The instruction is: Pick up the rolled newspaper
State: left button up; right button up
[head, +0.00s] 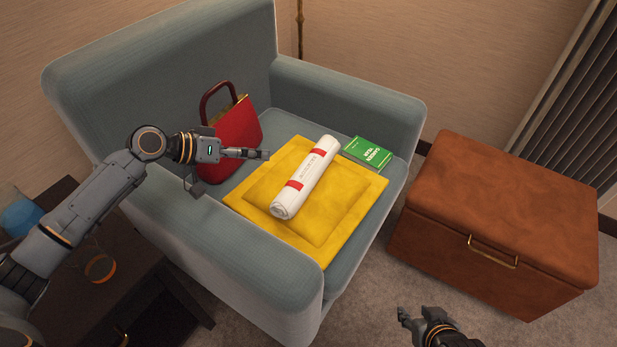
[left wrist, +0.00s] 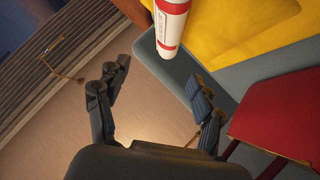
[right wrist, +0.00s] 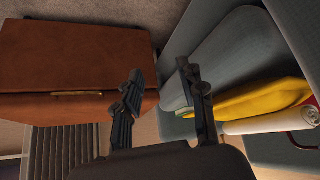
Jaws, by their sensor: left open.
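The rolled newspaper (head: 306,177), white with two red bands, lies on a yellow cushion (head: 254,206) on the seat of a blue-grey armchair. My left gripper (head: 266,154) is over the seat, to the left of the roll and apart from it. In the left wrist view its fingers (left wrist: 158,95) are spread and empty, with the roll's end (left wrist: 170,28) beyond them. My right gripper (head: 403,314) is low in front of the chair. In the right wrist view its fingers (right wrist: 160,80) are apart and empty; the roll (right wrist: 265,122) shows at the right.
A red handbag (head: 236,128) stands on the seat beside my left gripper. A green book (head: 367,153) lies right of the roll. The armchair's near armrest (head: 240,250) lies under my left arm. A brown leather ottoman (head: 500,210) stands at the right, with carpet between.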

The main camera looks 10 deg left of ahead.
pick_arm(q)
notch_tip(320, 180, down, 3)
jog(key=b, duration=0.3)
send_near(300, 169)
jog(key=x, duration=0.4)
jog(key=shift+w+b, duration=0.35)
jog(key=shift+b, duration=0.05)
jog(key=b+x, duration=0.1)
jog(key=x, duration=0.4)
jog(key=shift+s+d+f+b, duration=0.15)
jog(key=shift+d+b, duration=0.05)
jog(key=shift+b, duration=0.1)
jog(key=shift+d, duration=0.15)
pick_arm(e)
jog(key=w+a+r+t+y, duration=0.1)
jog(key=w+r+t, duration=0.3)
jog(key=r, duration=0.6)
jog(key=w+a+r+t+y, duration=0.2)
jog(key=r+t, duration=0.4)
jog(key=r, duration=0.3)
jog(key=shift+w+a+r+n+t, duration=0.35)
jog(key=shift+w+a, duration=0.15)
jog(key=shift+w, duration=0.5)
pick_arm(q)
jog(key=shift+c, duration=0.2)
jog(key=c, duration=1)
